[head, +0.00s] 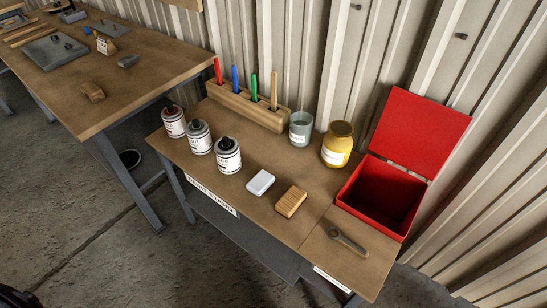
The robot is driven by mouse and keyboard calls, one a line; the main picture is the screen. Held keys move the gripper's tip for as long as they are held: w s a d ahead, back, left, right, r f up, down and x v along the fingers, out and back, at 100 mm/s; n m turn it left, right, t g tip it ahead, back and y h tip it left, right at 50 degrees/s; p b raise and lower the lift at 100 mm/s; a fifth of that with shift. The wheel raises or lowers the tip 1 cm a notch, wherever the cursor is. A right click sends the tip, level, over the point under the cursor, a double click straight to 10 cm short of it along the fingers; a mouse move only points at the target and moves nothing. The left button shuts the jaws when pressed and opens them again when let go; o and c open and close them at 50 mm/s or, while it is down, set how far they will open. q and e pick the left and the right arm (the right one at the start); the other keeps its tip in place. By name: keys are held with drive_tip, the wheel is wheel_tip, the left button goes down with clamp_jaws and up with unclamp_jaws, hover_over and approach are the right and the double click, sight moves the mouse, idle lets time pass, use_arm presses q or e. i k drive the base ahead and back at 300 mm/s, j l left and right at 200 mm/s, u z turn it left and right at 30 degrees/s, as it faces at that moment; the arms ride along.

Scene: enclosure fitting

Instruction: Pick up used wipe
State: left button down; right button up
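I see no clearly crumpled or soiled wipe. A small white, flat, rounded piece (261,183) lies on the small bench, left of a striped wooden block (291,201); I cannot tell whether it is a wipe. A red bin (370,209) with its lid (418,132) swung open stands at the bench's right end; the part of its inside that shows looks empty. Neither gripper can be made out. A dark shape at the bottom left corner is too cut off to identify.
Several labelled cans (228,156), a pen rack (246,108), a grey cup (300,129) and a yellow jar (337,145) stand on the small bench (235,201). A wrench (347,241) lies at its front right. Another workbench (135,75) stands left, beyond a gap.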

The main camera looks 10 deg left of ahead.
sight(125, 62)
drive_tip(key=u, duration=1.35)
drive_tip(key=i+j+z, duration=0.1)
drive_tip(key=j, duration=0.25)
drive_tip(key=i+j+z, duration=0.1)
drive_tip(key=i+j, duration=0.15)
drive_tip(key=j, duration=0.15)
drive_tip(key=i+j+z, duration=0.1)
drive_tip(key=j, duration=0.3)
drive_tip(key=i+j, duration=0.15)
drive_tip(key=j, duration=0.25)
drive_tip(key=i+j+z, duration=0.15)
drive_tip(key=j, duration=0.25)
drive_tip(key=i+j+z, duration=0.1)
drive_tip(key=j, duration=0.3)
drive_tip(key=i+j+z, duration=0.1)
drive_tip(key=j, duration=0.35)
